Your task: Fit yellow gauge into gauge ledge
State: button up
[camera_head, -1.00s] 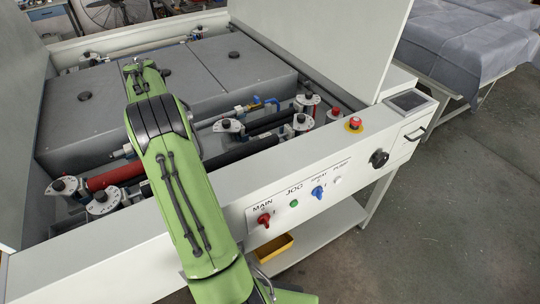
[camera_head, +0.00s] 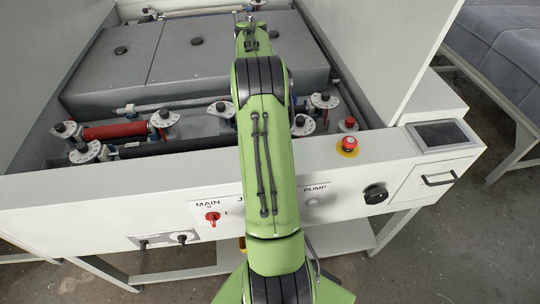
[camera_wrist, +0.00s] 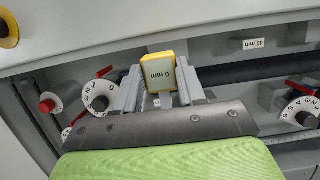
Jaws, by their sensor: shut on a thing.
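The yellow gauge (camera_wrist: 158,72) shows in the wrist view as a small yellow-edged block with a white face reading "0 mm" upside down. My gripper (camera_wrist: 160,88) is shut on it, with one grey finger on each side. The gauge is held over the inside of the plate processor, and I see no clear contact with a surface. In the head view my green arm hides the gripper and the gauge. I cannot make out the gauge ledge for certain. A small white label (camera_wrist: 253,44), upside down and hard to read, is on the light inner wall at right.
Numbered dials (camera_wrist: 101,97) with red levers and dark rollers (camera_wrist: 255,69) lie close around the gripper. In the head view, a red roller (camera_head: 114,131), grey covers (camera_head: 200,60), the front panel with a red emergency button (camera_head: 349,143), and the raised white lid bound the space.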

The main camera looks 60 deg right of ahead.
jog(key=f, duration=0.5)
jog(key=f+b, duration=0.1)
jog(key=f, duration=0.4)
jog(key=w+f, duration=0.1)
jog(key=f, duration=0.5)
jog(key=shift+a, duration=0.35)
jog(key=shift+f+b, duration=0.15)
jog(key=shift+b, duration=0.2)
jog(key=shift+f, duration=0.3)
jog(key=o, duration=1.2)
jog(key=shift+c, duration=0.2)
jog(key=shift+r, duration=0.1)
jog(key=shift+r, duration=0.35)
jog(key=p+v, duration=0.2)
jog(key=v, duration=1)
